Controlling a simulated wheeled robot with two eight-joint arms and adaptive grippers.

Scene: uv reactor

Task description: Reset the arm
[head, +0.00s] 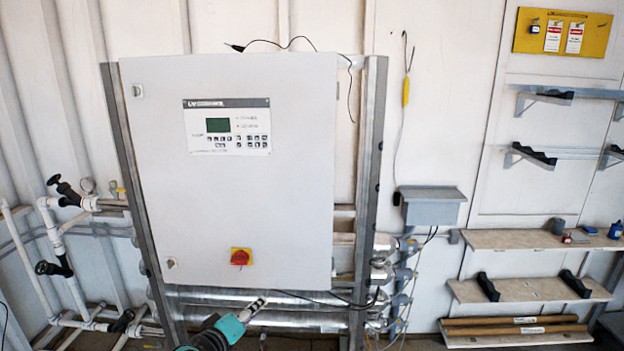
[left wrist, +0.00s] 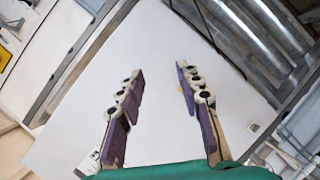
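My left gripper (head: 254,309) is at the bottom middle of the head view, below the white control cabinet (head: 290,190). Its teal and black wrist is just behind it. In the left wrist view the two fingers of my left gripper (left wrist: 160,70) are spread apart with nothing between them. The cabinet's pale face (left wrist: 160,120) fills the space behind the fingers. I cannot tell the exact distance to it. My right gripper is not in view.
The cabinet has a red rotary switch (head: 240,257) and a small display (head: 218,125). Silver tubes (head: 210,297) run below it. White pipes with black valves (head: 68,192) stand left. Shelves (head: 540,240) and a yellow tag board (head: 530,42) are right.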

